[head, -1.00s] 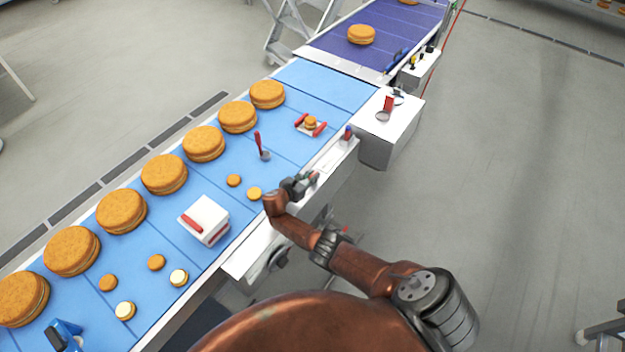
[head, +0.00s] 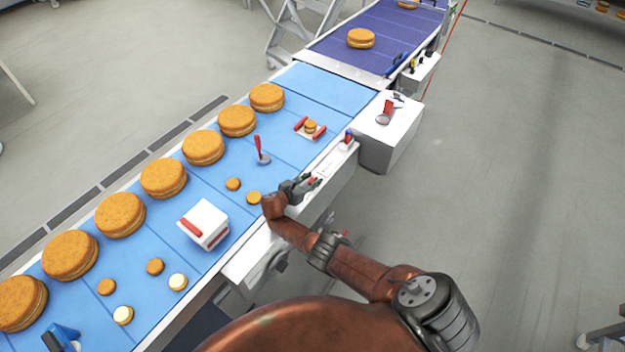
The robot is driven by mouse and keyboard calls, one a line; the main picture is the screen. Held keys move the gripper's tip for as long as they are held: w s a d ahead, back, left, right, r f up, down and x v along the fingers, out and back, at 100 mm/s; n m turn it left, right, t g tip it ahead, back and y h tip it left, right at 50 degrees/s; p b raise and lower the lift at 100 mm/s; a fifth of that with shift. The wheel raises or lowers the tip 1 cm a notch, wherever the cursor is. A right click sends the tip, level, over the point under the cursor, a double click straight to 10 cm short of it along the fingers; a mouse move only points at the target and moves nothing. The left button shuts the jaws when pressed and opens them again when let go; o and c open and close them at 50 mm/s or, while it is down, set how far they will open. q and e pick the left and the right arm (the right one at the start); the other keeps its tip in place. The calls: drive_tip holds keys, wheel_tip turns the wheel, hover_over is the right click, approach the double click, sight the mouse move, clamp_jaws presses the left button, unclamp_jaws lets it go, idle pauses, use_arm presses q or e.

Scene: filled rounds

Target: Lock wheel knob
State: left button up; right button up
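No part is clearly recognisable as the wheel knob. A small red and blue knob (head: 348,137) stands on the white side rail of the conveyor. A red-handled lever (head: 386,110) sits on the white box at the conveyor's right side. My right gripper (head: 312,183) is over the white rail, nearer to me than the red and blue knob and apart from it. A small red part shows by its fingertips; I cannot tell whether they touch it. The fingers are too small to read as open or shut. My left gripper is out of view.
A purple belt (head: 375,38) continues beyond.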

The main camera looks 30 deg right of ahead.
drive_tip(key=v, duration=1.2)
idle(0.4)
